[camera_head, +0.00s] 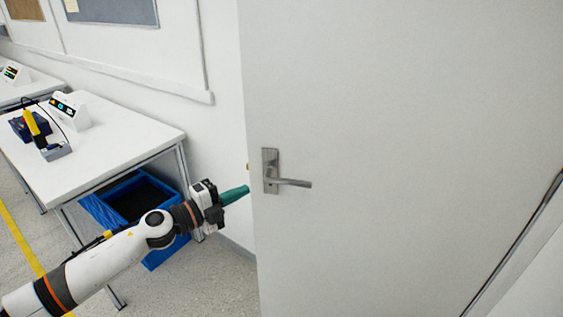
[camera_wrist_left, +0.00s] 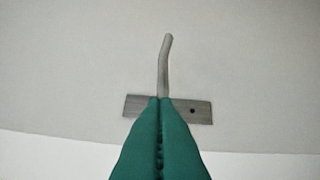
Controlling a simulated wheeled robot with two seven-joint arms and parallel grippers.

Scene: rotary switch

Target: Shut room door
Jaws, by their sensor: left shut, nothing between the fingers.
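The grey room door (camera_head: 400,120) fills the right of the head view and stands open, its free edge toward the left. A metal lever handle (camera_head: 290,182) on a plate sits near that edge. My left gripper (camera_head: 246,189) has green fingers and is shut and empty. Its tips are at the door's free edge, left of the handle; the head view does not show whether they touch the door. In the left wrist view the shut fingers (camera_wrist_left: 160,100) point at a lever handle (camera_wrist_left: 165,65) on the door; they hide part of its plate. My right gripper is not in view.
A white workbench (camera_head: 125,150) with a yellow tool (camera_head: 36,125) stands at the left. A blue crate (camera_head: 100,210) is below it, close behind my left arm. A white wall (camera_head: 225,140) runs behind. Floor (camera_head: 215,280) is free between arm and door.

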